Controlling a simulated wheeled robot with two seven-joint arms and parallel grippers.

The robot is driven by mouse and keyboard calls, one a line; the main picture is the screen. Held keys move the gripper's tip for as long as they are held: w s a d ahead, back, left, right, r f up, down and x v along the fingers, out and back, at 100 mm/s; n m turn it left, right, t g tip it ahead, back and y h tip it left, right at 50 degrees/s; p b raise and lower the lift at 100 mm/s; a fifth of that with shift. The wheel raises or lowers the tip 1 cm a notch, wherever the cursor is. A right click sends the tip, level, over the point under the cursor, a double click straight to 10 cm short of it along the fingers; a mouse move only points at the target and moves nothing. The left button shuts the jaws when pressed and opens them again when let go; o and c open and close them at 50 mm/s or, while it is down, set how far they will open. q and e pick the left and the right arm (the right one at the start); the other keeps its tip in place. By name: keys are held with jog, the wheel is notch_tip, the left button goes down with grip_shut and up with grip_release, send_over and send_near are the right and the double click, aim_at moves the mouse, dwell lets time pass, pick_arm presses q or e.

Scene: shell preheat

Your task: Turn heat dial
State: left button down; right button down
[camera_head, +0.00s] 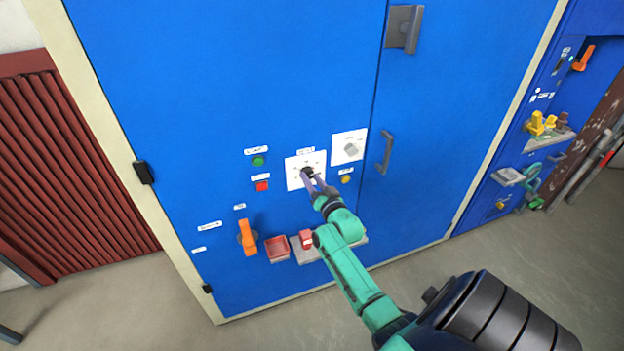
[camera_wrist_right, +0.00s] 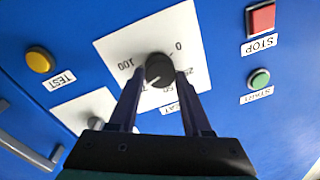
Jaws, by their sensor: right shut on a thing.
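The heat dial is a dark round knob (camera_wrist_right: 159,69) on a white scale plate (camera_wrist_right: 118,44) with markings including 0 and 100, set in a blue cabinet front. In the head view the knob (camera_head: 308,171) sits on its white plate (camera_head: 292,172), partly hidden by my gripper. My right gripper (camera_head: 313,178) reaches up to it; in the wrist view the two dark fingers (camera_wrist_right: 157,85) lie either side of the knob and are shut on it. My left gripper is not in view.
A green START button (camera_wrist_right: 260,78), a red STOP button (camera_wrist_right: 261,17) and a yellow TEST button (camera_wrist_right: 40,60) are near the dial. A grey knob (camera_head: 351,148) is on a second plate. An orange handle (camera_head: 247,238) and red bin (camera_head: 277,247) are lower left.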

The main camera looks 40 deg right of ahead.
jog(key=m, duration=0.4)
jog(key=shift+f+m, duration=0.1)
jog(key=shift+m, duration=0.2)
jog(key=m, duration=0.4)
jog(key=shift+h, duration=0.3)
jog(key=shift+m, duration=0.5)
jog(key=shift+c, duration=1.7)
grip_release()
jog(key=shift+s, duration=0.1)
jog(key=b+v, duration=0.1)
jog(key=v, duration=1.3)
jog(key=shift+s+f+b, duration=0.15)
jog(key=shift+f+b, duration=0.05)
jog(key=shift+b, duration=0.15)
